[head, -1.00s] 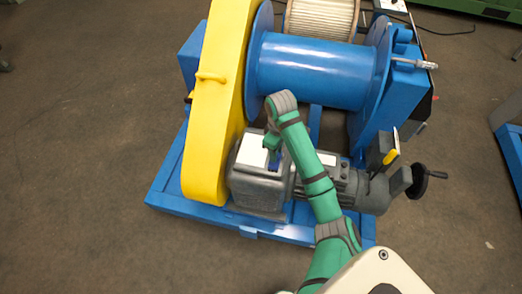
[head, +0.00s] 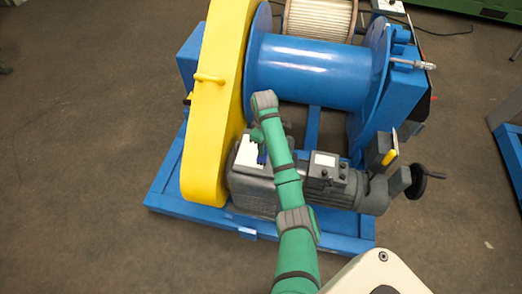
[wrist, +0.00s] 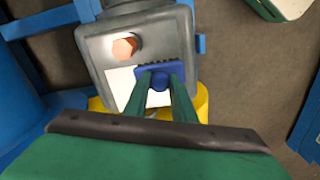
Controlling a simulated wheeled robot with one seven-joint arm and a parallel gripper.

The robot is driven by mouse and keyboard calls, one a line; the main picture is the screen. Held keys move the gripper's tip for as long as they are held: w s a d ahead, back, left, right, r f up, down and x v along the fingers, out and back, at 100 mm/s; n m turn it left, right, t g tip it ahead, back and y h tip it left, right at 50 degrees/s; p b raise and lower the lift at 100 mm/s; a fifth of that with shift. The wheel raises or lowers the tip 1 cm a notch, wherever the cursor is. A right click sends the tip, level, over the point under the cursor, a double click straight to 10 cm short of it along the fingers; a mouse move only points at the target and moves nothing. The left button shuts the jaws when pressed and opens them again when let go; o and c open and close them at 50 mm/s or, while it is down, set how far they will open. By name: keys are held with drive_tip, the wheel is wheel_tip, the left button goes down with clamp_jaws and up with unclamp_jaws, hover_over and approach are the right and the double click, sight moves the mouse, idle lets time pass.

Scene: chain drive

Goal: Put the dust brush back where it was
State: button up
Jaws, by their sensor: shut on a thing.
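The dust brush (wrist: 158,73) is blue, with a short comb-like edge. My gripper (wrist: 159,88) is shut on it in the wrist view, with a green finger on each side. The brush is over the grey gearbox housing (wrist: 95,48), in front of a white patch (wrist: 119,88) on its top. I cannot tell whether it touches the housing. In the head view my gripper (head: 260,142) is above the gearbox (head: 250,185), and a small blue part of the brush (head: 262,156) shows below it. My arm hides part of the gearbox.
The yellow chain guard (head: 212,120) rises just left of the gearbox. The blue drum (head: 315,72) is behind it. The motor (head: 340,187) and black handwheel (head: 422,180) are to the right. An orange hex plug (wrist: 124,47) sits on the housing. Floor (head: 80,130) at left is clear.

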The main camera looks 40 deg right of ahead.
drive_tip(key=shift+w+d+f, duration=0.15)
drive_tip(key=shift+w+f, duration=1.05)
drive_tip(key=shift+f, duration=1.7)
drive_tip(key=shift+f, duration=0.1)
drive_tip(key=o, duration=1)
wheel_tip(320, 180, up, 12)
drive_tip(key=shift+r, duration=0.15)
